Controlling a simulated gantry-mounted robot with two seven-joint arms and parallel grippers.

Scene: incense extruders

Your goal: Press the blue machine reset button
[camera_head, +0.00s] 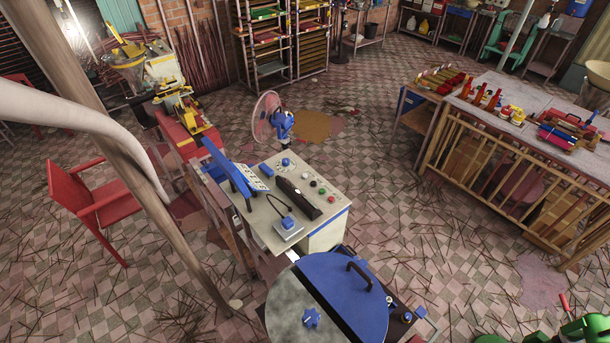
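A cream and blue machine (330,234) stands near the middle, with a control panel on its top. On the panel are a red button (331,199), a green button (322,190), a few small pale or dark buttons and a blue knob (286,161). Another blue control (288,223) sits at the panel's front left corner. No readable label shows which one is the reset button. A round blue lid (345,290) with a black handle lies in front of the machine. Neither of my grippers is in view.
A red chair (93,205) stands at the left. A wooden pole (150,180) and a pale curved tube cross the left foreground. A slatted table (500,150) with bottles stands at the right. Tiled floor strewn with sticks lies open between the machine and that table.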

